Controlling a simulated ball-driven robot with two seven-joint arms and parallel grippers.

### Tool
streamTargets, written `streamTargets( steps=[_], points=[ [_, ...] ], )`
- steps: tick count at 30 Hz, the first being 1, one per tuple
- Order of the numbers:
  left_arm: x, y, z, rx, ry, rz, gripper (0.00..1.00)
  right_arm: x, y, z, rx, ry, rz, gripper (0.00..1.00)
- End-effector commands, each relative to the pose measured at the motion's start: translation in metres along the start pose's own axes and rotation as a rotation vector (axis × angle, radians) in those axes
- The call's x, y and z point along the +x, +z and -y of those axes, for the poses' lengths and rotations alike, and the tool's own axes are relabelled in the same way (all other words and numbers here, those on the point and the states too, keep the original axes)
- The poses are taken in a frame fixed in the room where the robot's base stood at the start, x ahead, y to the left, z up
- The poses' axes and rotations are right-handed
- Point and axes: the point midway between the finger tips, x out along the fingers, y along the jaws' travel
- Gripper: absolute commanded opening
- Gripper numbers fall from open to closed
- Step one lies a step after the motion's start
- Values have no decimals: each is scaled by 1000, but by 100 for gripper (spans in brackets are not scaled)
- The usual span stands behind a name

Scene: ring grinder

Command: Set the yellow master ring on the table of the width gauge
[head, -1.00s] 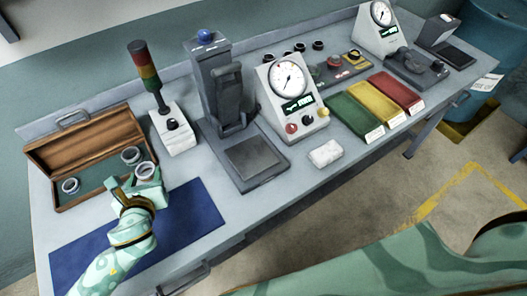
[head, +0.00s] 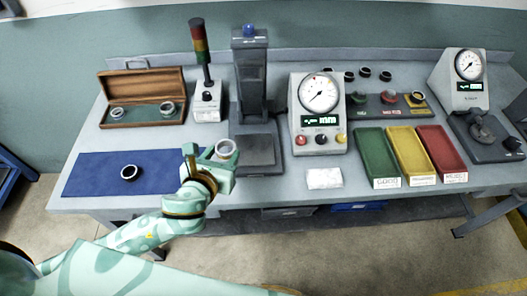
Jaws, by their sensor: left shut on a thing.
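My left gripper (head: 213,161) is shut on a ring (head: 226,148), which sits at its fingertips. The ring looks pale grey with a tan inside; I cannot make out a clear yellow mark. The width gauge (head: 250,85) is a dark grey stand with a blue knob on top. Its flat table (head: 257,151) lies at its foot, just right of the held ring. The ring appears left of the table's edge; its height above the bench is hard to tell. My right gripper is not in view.
An open wooden case (head: 144,122) holds two rings. A dark ring (head: 130,172) lies on the blue mat (head: 90,176). A signal lamp (head: 207,98) stands behind my gripper.

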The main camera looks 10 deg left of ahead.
Motion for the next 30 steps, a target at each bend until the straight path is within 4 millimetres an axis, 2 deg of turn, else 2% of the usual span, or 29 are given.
streamTargets(
  steps=[3, 7, 12, 15, 21, 24, 27, 30],
  points=[
    [37, -3, 11, -4, 0, 3, 21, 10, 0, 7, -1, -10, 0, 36],
    [78, -6, 22, -3, 2, 2, 21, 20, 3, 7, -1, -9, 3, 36],
    [118, -30, 31, -2, 1, -1, 21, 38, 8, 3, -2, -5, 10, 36],
    [131, -36, 34, -2, 0, 0, 21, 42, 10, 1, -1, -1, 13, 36],
    [145, -42, 37, -2, 0, 0, 21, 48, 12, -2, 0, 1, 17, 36],
    [151, -60, 37, 0, 1, -3, 21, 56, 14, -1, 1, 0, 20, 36],
    [156, -71, 37, -1, 0, -2, 21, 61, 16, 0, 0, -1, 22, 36],
    [155, -69, 37, -2, 0, 0, 21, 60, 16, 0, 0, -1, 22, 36]
  ],
)
